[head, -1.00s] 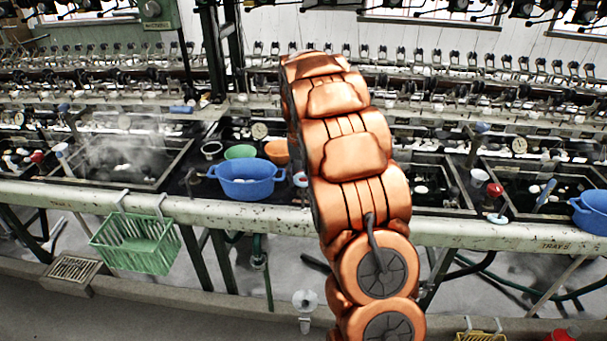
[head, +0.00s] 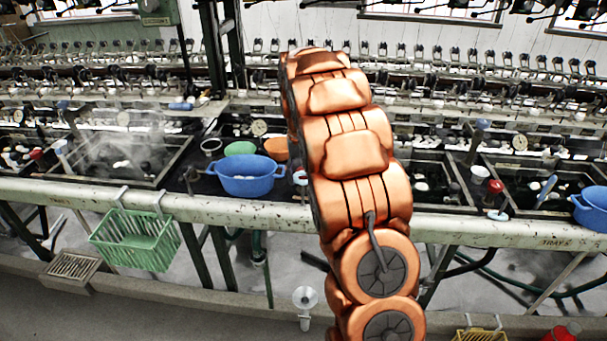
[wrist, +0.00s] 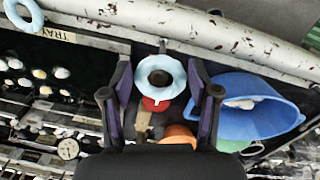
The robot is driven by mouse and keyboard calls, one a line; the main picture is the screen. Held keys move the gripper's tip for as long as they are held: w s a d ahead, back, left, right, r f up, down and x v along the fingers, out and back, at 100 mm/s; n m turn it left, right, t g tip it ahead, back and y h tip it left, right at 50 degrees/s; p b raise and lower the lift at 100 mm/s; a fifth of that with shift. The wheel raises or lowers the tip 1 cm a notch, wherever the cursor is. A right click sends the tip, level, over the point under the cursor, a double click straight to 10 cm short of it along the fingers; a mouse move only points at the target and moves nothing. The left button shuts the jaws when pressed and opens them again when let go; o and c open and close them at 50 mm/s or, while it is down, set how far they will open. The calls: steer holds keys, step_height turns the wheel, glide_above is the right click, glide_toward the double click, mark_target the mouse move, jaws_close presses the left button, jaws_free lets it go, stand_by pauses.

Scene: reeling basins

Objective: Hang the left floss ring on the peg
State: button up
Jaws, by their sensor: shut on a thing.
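The left floss ring, a pale blue ring with a dark opening, shows between the fingers in the wrist view (wrist: 159,78). In the head view only a small pale part of it (head: 300,177) shows beside my arm. My gripper (wrist: 160,75) is shut on this ring, with a purple-lined finger on each side. A red round piece (wrist: 157,105) lies just behind the ring. A second pale blue ring is at the top left of the wrist view (wrist: 22,14) and at the bench front in the head view (head: 498,215). I cannot make out the peg for certain.
A blue pot (head: 247,176) stands left of my arm, with a green bowl (head: 240,149) and an orange bowl (head: 277,149) behind it. A green basket (head: 135,239) hangs from the pale front rail (head: 85,198). A pale round fitting (head: 305,297) stands below the rail.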

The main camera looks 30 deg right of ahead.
steer(key=shift+f+b, duration=0.8)
steer(key=shift+f, duration=1.25)
steer(key=o, duration=0.8)
steer(key=shift+r, duration=0.1)
steer(key=shift+w+a+r, duration=0.1)
steer(key=shift+w+r, duration=0.05)
steer(key=shift+r, duration=2.8)
steer(key=shift+w+a+r, duration=0.1)
steer(key=shift+r, duration=2.85)
